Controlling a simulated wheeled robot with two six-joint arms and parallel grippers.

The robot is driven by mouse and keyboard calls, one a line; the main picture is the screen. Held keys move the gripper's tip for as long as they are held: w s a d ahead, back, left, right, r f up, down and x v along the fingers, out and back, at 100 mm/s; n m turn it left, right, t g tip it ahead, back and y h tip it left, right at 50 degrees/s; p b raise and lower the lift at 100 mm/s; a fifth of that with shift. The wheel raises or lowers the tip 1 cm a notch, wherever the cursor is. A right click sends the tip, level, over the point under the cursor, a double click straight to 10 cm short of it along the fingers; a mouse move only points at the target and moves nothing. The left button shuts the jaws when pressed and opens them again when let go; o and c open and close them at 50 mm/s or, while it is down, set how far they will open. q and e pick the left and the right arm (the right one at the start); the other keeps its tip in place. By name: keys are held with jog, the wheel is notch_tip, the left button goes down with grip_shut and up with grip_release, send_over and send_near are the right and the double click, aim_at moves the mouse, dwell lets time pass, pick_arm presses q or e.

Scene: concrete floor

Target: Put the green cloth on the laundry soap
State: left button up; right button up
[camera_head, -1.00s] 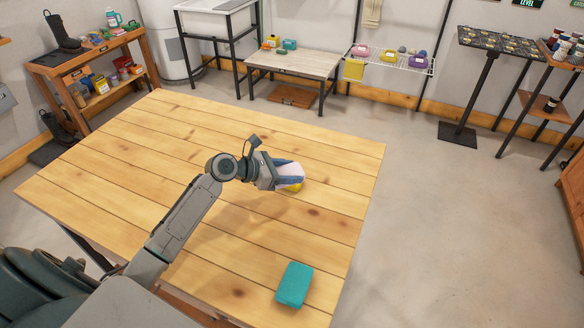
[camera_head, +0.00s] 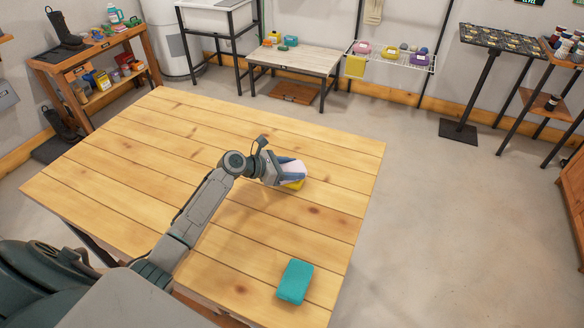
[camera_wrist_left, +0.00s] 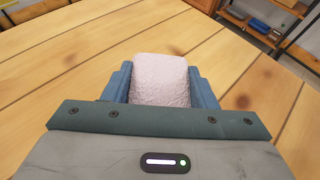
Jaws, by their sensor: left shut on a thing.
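A teal-green folded block, which looks like the green cloth (camera_head: 295,281), lies flat near the table's front right corner, apart from my gripper. My left gripper (camera_head: 291,173) is over the right part of the table. It is shut on a pale pinkish-white block (camera_wrist_left: 161,80), which looks like the laundry soap, with a blue finger on each side. A yellow item (camera_head: 294,185) shows just under the held block; most of it is hidden, and I cannot tell whether they touch. My right gripper is not in view.
The wooden table (camera_head: 150,140) is otherwise clear, with free room on the left and around the teal block. A low bench (camera_head: 296,60) with small items, a wire shelf (camera_head: 400,59) and a side rack (camera_head: 95,50) stand behind it, off the table.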

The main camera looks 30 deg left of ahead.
pick_arm(q)
jog(key=o, duration=1)
jog(key=shift+f, duration=0.1)
jog(key=shift+c, duration=0.2)
jog(key=shift+r, duration=0.2)
jog(key=b+v, duration=0.2)
jog(key=v, duration=0.8)
jog(key=shift+f, duration=0.15)
jog(key=shift+v, duration=1.05)
jog(key=shift+r, duration=0.2)
